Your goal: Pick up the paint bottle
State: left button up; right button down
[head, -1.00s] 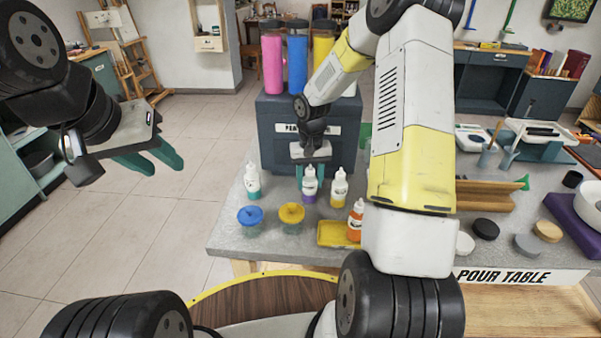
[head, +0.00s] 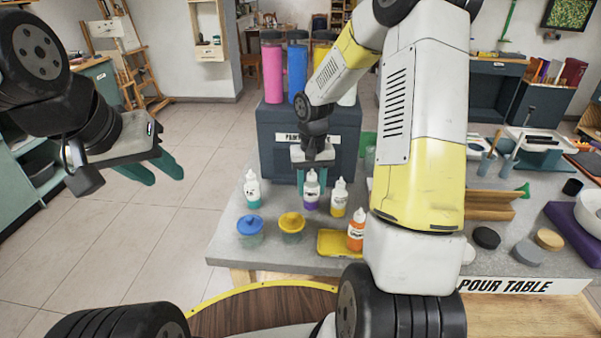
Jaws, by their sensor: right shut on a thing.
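Several white paint bottles with coloured bases stand on the grey pour table (head: 225,240). The purple one (head: 311,193) is between the teal fingers of my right gripper (head: 311,181), which is shut on it. It is upright; whether its base is clear of the table I cannot tell. A teal bottle (head: 252,189) stands to its left, a yellow one (head: 339,198) to its right, and an orange one (head: 356,230) nearer, beside my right arm. My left gripper (head: 151,169) is open and empty, left of the table.
Blue-lidded (head: 250,227) and yellow-lidded (head: 291,224) jars and a yellow tray (head: 332,243) lie in front of the bottles. A dark paint box (head: 268,143) with tall coloured bottles stands behind. Pucks and a wooden rack (head: 490,202) are at right. The left floor is clear.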

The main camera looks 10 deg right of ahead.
jog(key=s+a+r, duration=0.1)
jog(key=s, duration=1.1)
notch_tip(320, 180, up, 6)
jog(key=shift+s+a, duration=0.15)
jog(key=shift+s, duration=0.25)
